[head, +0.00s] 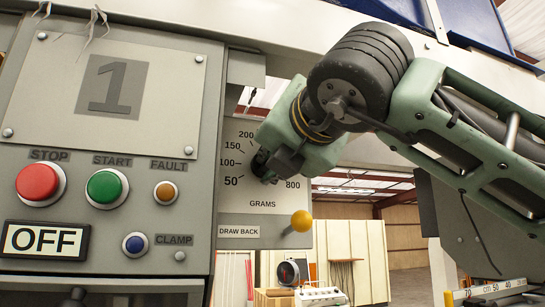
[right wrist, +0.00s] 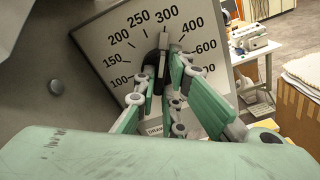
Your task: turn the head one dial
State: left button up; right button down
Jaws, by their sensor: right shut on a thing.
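The dial plate (head: 235,150) is pale, with gram marks around a dark knob (head: 260,160), and hangs right of the panel marked 1. My right gripper (head: 274,167) reaches in from the right and covers much of the knob and the upper right marks. In the right wrist view the same gripper (right wrist: 163,75) is shut on the upright black knob (right wrist: 163,45), one finger on each side. The knob's top end lies near the 300 mark on the dial plate (right wrist: 110,50). My left gripper is not in view.
The grey control panel (head: 150,145) has a red stop button (head: 37,182), a green start button (head: 104,186) and an OFF sign (head: 45,240). A yellow ball knob (head: 301,221) sticks out below the dial. A cardboard box (right wrist: 292,115) stands at the right in the wrist view.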

jog(key=shift+f+n, duration=0.1)
jog(key=shift+n, duration=0.2)
jog(key=shift+n+b, duration=0.8)
jog(key=shift+n, duration=4.8)
jog(key=c, duration=1.8)
grip_release()
jog(key=shift+s, duration=0.1)
jog(key=shift+c, duration=0.2)
